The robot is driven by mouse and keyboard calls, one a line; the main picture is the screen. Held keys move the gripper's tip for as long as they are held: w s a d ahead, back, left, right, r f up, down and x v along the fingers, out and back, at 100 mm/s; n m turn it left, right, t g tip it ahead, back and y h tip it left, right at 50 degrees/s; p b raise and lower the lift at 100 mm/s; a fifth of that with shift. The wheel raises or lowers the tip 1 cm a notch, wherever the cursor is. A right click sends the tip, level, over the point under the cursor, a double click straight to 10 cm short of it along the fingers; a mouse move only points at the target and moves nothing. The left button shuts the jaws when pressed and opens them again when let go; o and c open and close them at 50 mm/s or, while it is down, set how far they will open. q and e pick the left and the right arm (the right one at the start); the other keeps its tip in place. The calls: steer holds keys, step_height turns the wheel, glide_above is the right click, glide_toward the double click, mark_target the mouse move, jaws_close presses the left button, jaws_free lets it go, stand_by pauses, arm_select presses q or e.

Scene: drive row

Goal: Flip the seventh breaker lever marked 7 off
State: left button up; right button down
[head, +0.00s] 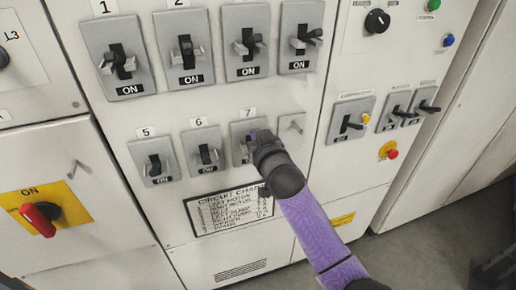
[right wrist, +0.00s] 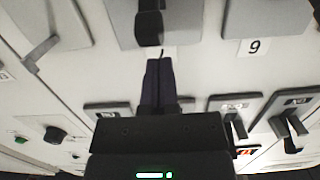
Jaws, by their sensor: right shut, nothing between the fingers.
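The breaker marked 7 (head: 239,129) is a grey plate in the lower row of the panel in the head view. My right gripper (head: 252,146) is in front of it and hides most of its lever and its lower part. In the right wrist view, which is upside down, the black lever (right wrist: 148,27) on a grey plate stands just beyond the fingertips. My right gripper (right wrist: 160,62) is shut and empty there, with its tips very close to the lever. I cannot tell whether they touch. My left gripper is not in view.
Breaker 6 (head: 191,157), also seen by its label in the wrist view (right wrist: 254,47), is beside it on the left. A partly covered plate (head: 292,125) is on the right. The circuit chart (head: 205,215) lies below. A red rotary switch (head: 38,218) is at far left.

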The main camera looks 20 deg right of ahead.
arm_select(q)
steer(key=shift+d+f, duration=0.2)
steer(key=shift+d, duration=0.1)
arm_select(e)
steer(key=shift+s+f, duration=0.6)
steer(key=shift+f, duration=0.35)
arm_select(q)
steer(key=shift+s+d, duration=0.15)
